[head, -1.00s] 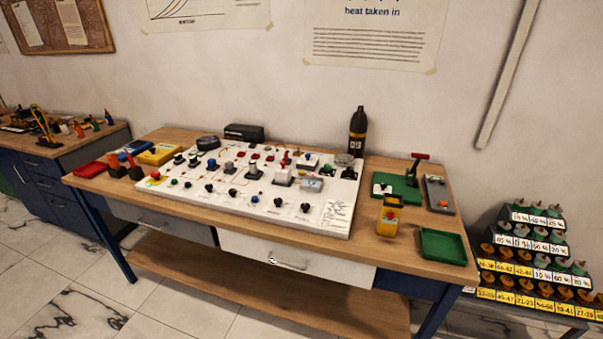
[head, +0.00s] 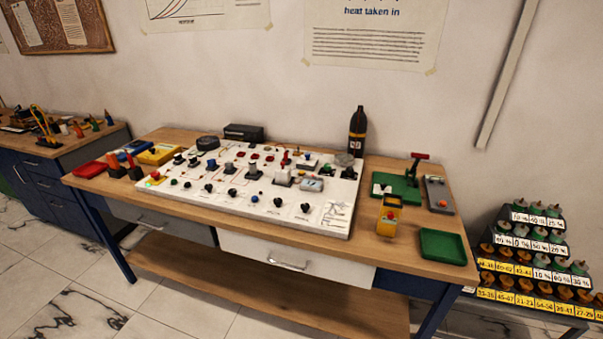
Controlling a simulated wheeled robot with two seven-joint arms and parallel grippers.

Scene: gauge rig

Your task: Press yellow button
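A white panel board (head: 225,205) lies on the wooden workbench, covered with several small knobs, buttons and switches. At its front left corner is a small red and yellow control (head: 155,176), too small to tell whether it is a button. I cannot make out a clearly yellow button among the other controls. A yellow handheld box (head: 389,215) with a red spot on it stands on the bench right of the board. Neither of my grippers is in the head view.
The workbench (head: 320,248) also holds a green tray (head: 443,246), a green plate (head: 397,188) with a red-handled lever, a dark bottle (head: 357,132), a yellow case (head: 160,154) and a red tray (head: 90,169). A stepped rack (head: 520,262) stands right. The floor in front is clear.

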